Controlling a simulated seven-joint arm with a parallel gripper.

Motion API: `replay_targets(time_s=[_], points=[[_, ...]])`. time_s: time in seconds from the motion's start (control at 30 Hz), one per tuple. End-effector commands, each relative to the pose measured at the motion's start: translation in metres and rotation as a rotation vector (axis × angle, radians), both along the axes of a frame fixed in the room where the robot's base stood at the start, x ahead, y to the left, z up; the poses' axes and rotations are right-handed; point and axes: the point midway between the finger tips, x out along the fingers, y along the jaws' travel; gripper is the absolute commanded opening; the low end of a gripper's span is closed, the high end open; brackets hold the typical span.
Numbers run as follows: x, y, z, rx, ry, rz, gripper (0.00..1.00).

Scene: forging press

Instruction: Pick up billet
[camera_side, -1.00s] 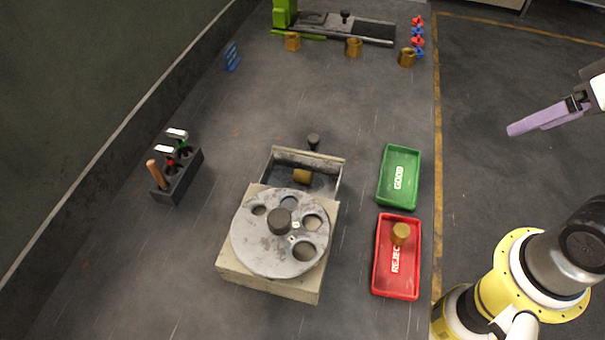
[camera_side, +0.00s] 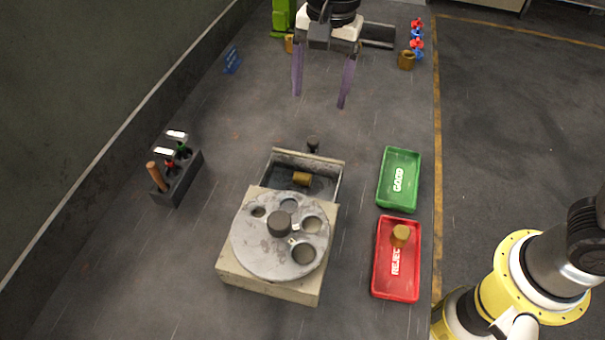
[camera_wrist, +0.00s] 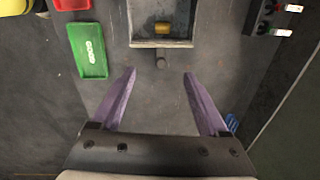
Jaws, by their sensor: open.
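A brass-coloured billet (camera_side: 302,179) lies in the open metal drawer (camera_side: 333,190) behind the round disc fixture. It also shows in the wrist view (camera_wrist: 162,28), inside the drawer beyond the fingertips. A second brass piece (camera_side: 400,236) stands in the red REJECT tray (camera_side: 384,286). Another brass piece (camera_side: 406,60) stands at the far right of the table, and one (camera_side: 289,43) is partly hidden behind my gripper. My gripper (camera_side: 320,102) is open and empty, with purple fingers pointing down, well above the table and on the far side of the drawer.
The disc fixture (camera_side: 250,245) with round holes stands in front of the drawer, and a dark knob (camera_side: 313,142) sits behind it. A green GOOD tray (camera_side: 386,198) is at the right. A tool rack (camera_side: 178,180) is at the left. The table between drawer and gripper is clear.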

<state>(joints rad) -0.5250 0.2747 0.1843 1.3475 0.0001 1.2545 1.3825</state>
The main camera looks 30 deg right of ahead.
Motion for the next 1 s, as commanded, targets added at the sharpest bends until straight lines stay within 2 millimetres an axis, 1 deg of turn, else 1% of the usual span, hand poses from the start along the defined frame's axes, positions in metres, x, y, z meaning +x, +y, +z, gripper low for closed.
replay_targets(time_s=[0.03,0.1,0.23,0.33,0.53,0.7,0.9,1.0], points=[[-0.001,0.014,-0.015,-0.014,0.023,0.027,0.78],[-0.005,0.025,-0.030,-0.030,0.048,0.052,0.78],[-0.012,0.036,-0.046,-0.046,0.072,0.081,0.78],[-0.013,0.037,-0.056,-0.046,0.072,0.084,0.78],[-0.013,0.036,-0.095,-0.047,0.073,0.083,0.78],[-0.013,0.036,-0.119,-0.045,0.071,0.082,0.78],[-0.012,0.036,-0.131,-0.044,0.070,0.082,0.78],[-0.012,0.038,-0.142,-0.045,0.071,0.082,0.78]])
